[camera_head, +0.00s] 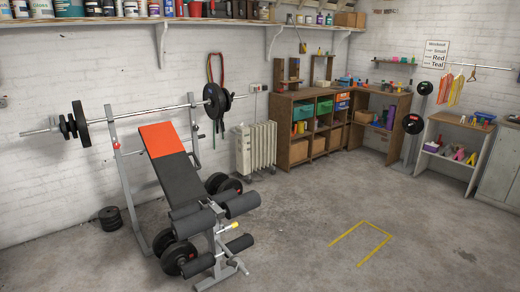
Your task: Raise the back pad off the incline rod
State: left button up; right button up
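The weight bench stands left of centre with its back pad (181,178) tilted up toward the wall. The pad is black with an orange-red top section (161,140). Its upper end lies between the two grey uprights of the rack. The incline rod cannot be made out for sure; the underside of the pad is hidden. A loaded barbell (150,112) rests across the uprights above the pad. Black foam rollers (241,204) and a yellow-tipped pin (231,226) are at the bench's near end. Neither of my grippers shows in this view.
A white radiator (257,148) and wooden shelving (291,131) stand along the wall. The concrete floor right of the bench is clear, with yellow tape marks (373,250).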

aim_at(179, 180)
jog(key=i+l+z, duration=0.2)
jog(key=i+z, duration=0.15)
jog(key=i, duration=0.15)
jog(key=i+z, duration=0.4)
jog(key=i, duration=0.15)
jog(key=i+j+z, duration=0.1)
jog(key=i+z, duration=0.25)
jog(key=i, duration=0.15)
jog(key=i+u, duration=0.45)
jog(key=i+l+u, duration=0.25)
jog(key=u, duration=0.2)
jog(key=i+l+u, duration=0.3)
jog(key=u, duration=0.15)
jog(key=i+l+u, duration=0.45)
jog(key=u, duration=0.3)
jog(key=i+l+u, duration=0.15)
jog(key=l+u, duration=0.2)
jog(key=l, duration=0.15)
jog(key=i+l+u, duration=0.1)
jog(key=l+u, duration=0.25)
jog(key=i+l+u, duration=0.15)
jog(key=i+l, duration=0.85)
